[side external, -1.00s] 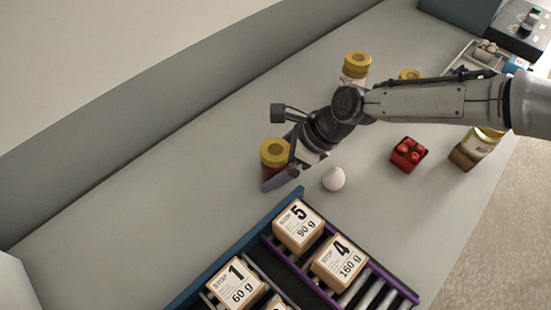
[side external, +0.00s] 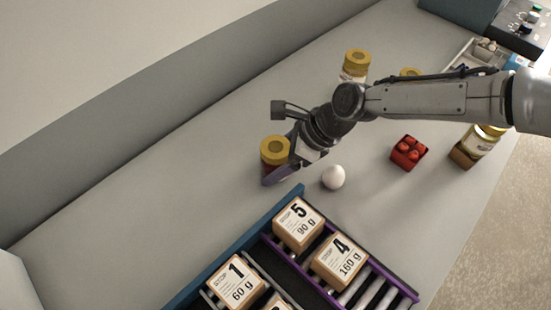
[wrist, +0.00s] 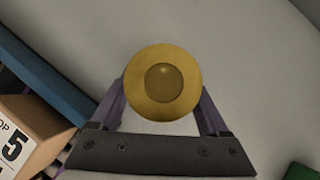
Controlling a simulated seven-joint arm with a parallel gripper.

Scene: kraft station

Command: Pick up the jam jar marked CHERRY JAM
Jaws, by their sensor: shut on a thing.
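A jar with a yellow lid and dark red contents (side external: 274,153) stands upright at the left end of my arm in the side external view. Its label is not readable from here. In the wrist view its round yellow lid (wrist: 162,82) fills the space between the purple fingers. My gripper (side external: 278,172) is shut on this jar, with a finger on either side of it; it also shows in the wrist view (wrist: 162,104). I cannot tell whether the jar's base touches the table.
A white egg (side external: 333,177) lies just right of my gripper. A blue-edged rack (side external: 235,245) with numbered boxes, such as box 5 (side external: 298,223), is in front. Another yellow-lidded jar (side external: 355,65), a red container (side external: 409,152) and a jar on a wooden block (side external: 478,145) stand farther right. The table at left is clear.

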